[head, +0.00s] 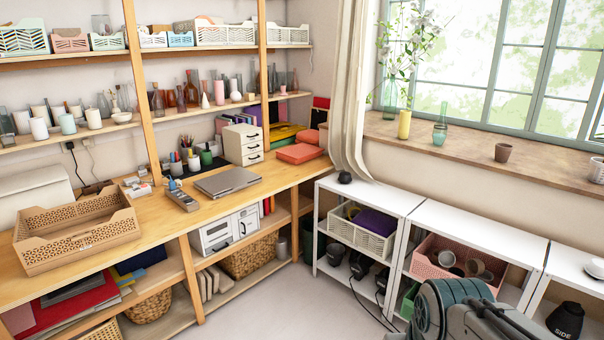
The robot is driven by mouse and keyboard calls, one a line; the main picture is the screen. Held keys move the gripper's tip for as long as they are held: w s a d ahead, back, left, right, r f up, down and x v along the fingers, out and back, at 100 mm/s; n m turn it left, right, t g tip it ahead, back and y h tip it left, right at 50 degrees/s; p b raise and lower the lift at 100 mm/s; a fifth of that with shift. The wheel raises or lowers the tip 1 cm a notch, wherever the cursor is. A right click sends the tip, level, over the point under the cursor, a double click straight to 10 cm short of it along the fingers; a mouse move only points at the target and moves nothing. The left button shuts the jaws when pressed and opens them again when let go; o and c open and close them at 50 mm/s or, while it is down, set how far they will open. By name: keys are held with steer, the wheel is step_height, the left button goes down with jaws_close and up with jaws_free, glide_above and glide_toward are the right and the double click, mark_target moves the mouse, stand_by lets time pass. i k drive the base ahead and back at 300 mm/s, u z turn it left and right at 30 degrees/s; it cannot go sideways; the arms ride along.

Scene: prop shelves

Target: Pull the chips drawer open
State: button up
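I cannot read a chips label on any drawer. A small cream drawer cabinet (242,146) with several drawers and dark handles stands on the wooden desk near the corner; its drawers look shut. A white unit (222,228) with dark handles and pale labels sits under the desk top, and its front looks closed. The label text is too small to read. My arm shows at the bottom right, in front of the white shelves. My gripper is not in view.
Low white shelves (478,238) run under the window with bins and dark items. A black cable lies by them. The pale floor (275,308) in front is clear.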

mark_target(245, 145)
steer(key=u, duration=0.15)
steer(key=i, duration=2.05)
steer(key=u, duration=0.3)
steer(key=i, duration=1.9)
steer(key=u, duration=0.05)
